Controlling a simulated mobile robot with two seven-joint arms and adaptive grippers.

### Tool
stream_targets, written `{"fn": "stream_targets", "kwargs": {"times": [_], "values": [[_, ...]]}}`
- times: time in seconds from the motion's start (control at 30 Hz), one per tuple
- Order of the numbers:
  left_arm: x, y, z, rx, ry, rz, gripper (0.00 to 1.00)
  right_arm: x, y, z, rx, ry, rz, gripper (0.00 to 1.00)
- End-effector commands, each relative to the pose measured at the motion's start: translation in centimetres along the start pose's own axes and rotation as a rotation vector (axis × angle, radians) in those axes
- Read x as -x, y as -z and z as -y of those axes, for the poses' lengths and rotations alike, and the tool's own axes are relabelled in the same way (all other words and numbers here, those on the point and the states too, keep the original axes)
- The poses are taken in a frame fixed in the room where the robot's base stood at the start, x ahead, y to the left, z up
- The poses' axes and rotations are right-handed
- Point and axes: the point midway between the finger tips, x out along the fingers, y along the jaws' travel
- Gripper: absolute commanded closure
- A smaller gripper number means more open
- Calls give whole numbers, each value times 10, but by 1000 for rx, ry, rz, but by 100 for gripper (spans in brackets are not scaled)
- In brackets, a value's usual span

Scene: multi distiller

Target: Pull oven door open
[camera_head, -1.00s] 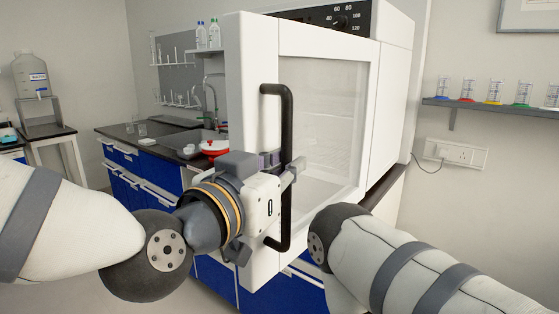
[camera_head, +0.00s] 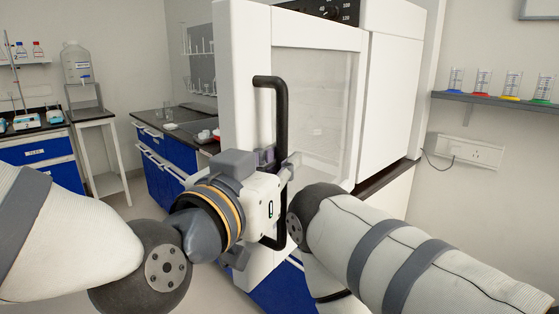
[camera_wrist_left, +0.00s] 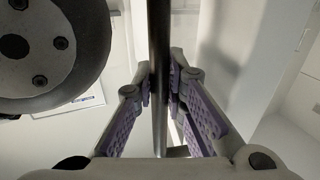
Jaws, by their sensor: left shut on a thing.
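The oven (camera_head: 392,95) is a tall white box with a knob panel at its top. Its white-framed door (camera_head: 243,60) has a large glass window and a black vertical bar handle (camera_head: 282,115) near its left side. My left gripper (camera_head: 280,168) is shut on the handle at about mid-height. In the left wrist view the dark bar (camera_wrist_left: 160,45) runs upright between the purple-padded fingers (camera_wrist_left: 160,85). I cannot tell how far the door is ajar. My right arm crosses in front of the oven's lower right; its gripper is not in view.
A shelf (camera_head: 490,100) with several coloured-base cylinders is on the right wall above a socket (camera_head: 465,150). A blue bench (camera_head: 170,160) stands behind at left. A white stand (camera_head: 105,150) bears a large jug (camera_head: 76,65). Floor is free around the stand.

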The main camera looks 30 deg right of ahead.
Motion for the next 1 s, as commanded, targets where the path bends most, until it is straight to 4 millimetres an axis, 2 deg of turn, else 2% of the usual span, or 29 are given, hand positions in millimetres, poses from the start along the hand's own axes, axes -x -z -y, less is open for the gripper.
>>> {"fn": "stream_targets", "kwargs": {"times": [0.5,0.53,0.6,0.9,1.0], "values": [[0,2,0,-1,1,-6,100,0,0,0,0,0,-1,60],[0,2,0,-1,1,-6,84,0,0,0,0,0,-1,60],[0,2,0,-1,1,-6,68,0,0,0,0,0,-1,60],[1,1,0,0,1,-2,67,0,0,0,0,0,0,60],[11,1,0,-1,1,-2,67,0,0,0,0,0,0,60]]}}
